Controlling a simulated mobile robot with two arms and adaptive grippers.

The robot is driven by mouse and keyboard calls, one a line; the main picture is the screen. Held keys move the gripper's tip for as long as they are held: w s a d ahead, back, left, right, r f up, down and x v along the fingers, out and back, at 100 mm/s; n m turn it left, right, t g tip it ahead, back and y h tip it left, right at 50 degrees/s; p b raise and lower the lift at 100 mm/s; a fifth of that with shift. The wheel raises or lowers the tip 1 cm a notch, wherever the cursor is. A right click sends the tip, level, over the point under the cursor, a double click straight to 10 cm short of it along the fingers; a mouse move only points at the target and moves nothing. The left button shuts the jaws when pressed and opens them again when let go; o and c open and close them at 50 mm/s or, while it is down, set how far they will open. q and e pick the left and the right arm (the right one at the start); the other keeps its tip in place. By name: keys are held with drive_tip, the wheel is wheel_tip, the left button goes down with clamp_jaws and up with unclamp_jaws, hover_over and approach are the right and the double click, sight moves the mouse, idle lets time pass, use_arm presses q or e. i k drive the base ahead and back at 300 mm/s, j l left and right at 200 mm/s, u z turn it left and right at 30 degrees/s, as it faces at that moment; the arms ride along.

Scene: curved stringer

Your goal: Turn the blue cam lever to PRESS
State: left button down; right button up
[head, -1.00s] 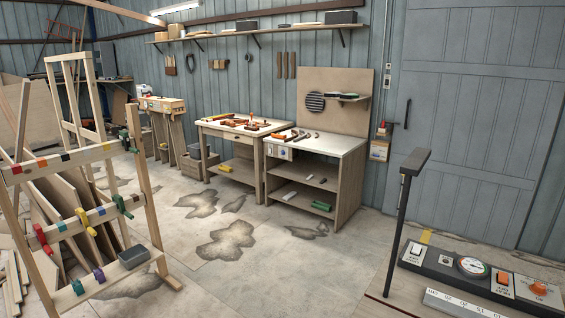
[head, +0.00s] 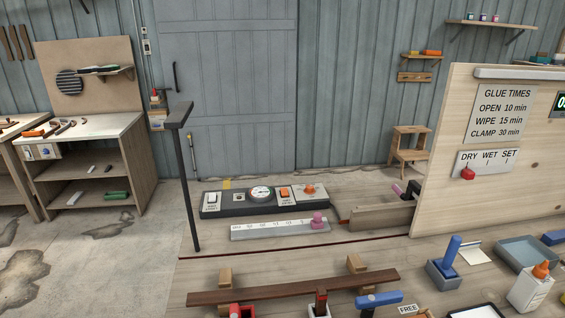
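Two blue levers show on the bench in the head view. One blue lever (head: 452,250) stands up, leaning slightly right, from a grey-blue block (head: 441,276). Another blue lever (head: 379,299) lies nearly level at the lower edge, beside the right end of a dark wooden strip (head: 290,289). I cannot tell which one is the cam lever, and no PRESS mark is readable. Neither of my grippers is in view.
On the bench (head: 330,258) are a control panel (head: 233,205), a scale bar (head: 270,230), a glue bottle (head: 530,287) and a grey tray (head: 527,251). A wooden board (head: 500,180) with signs stands at right. A dark post (head: 187,180) rises at the bench's left.

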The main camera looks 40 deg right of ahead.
sight(370, 301)
drive_tip(key=k+z, duration=0.1)
drive_tip(key=z, duration=3.1)
